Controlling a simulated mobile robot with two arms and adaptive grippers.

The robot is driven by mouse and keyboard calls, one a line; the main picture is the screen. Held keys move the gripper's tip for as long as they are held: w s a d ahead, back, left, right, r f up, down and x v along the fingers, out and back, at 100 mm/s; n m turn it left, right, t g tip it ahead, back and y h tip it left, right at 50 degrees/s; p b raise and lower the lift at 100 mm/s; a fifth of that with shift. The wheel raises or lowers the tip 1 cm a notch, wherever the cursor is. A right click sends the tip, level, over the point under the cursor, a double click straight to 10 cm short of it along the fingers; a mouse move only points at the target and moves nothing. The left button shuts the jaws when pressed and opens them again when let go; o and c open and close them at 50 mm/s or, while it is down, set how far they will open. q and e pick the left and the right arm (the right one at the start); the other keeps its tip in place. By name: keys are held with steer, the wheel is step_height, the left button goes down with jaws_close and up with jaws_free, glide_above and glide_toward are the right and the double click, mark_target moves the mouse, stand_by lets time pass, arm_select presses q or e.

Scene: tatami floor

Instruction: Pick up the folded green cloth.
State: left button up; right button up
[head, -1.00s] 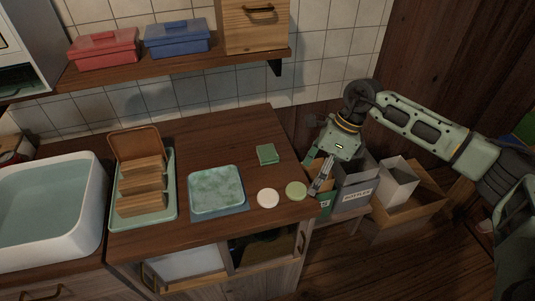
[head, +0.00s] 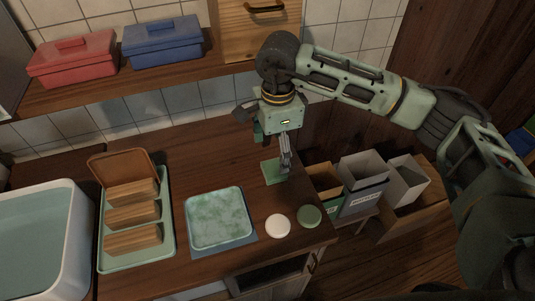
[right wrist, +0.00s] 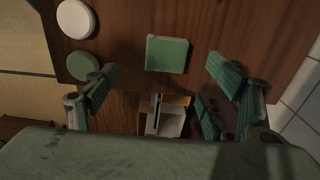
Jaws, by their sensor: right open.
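The folded green cloth (head: 270,173) lies on the wooden counter, toward its back right, in the head view. My right gripper (head: 285,168) is over it and hides part of it. In the right wrist view the cloth (right wrist: 167,54) is a flat green square, and the open fingers of the gripper (right wrist: 160,70) stand on either side with a gap to it. Nothing is between the fingers. The height of the fingertips above the counter is hard to tell. My left gripper is not in view.
A white disc (head: 278,226) and a green disc (head: 309,216) lie in front of the cloth. A pale green tray (head: 219,190) sits to the left. A shelf (head: 188,80) with red and blue boxes hangs behind. Open bins (head: 362,171) stand beyond the right edge.

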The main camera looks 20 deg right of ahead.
mark_target(271, 168)
steer(key=shift+w+a+f, duration=0.1)
steer(key=shift+w+f, duration=0.1)
steer(key=shift+w, duration=0.3)
steer(key=shift+w+f, duration=0.1)
steer(key=shift+f, duration=0.2)
steer(key=f, duration=0.1)
steer(key=f+p, duration=0.2)
steer(key=shift+s+a+f, duration=0.3)
steer(key=shift+w+f, duration=0.25)
steer(key=shift+f, duration=1.3)
steer(key=shift+c, duration=1.3)
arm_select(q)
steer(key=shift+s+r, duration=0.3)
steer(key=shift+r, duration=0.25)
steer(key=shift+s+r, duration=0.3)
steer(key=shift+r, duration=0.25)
arm_select(e)
steer(key=c, duration=0.9)
steer(key=shift+r, duration=0.1)
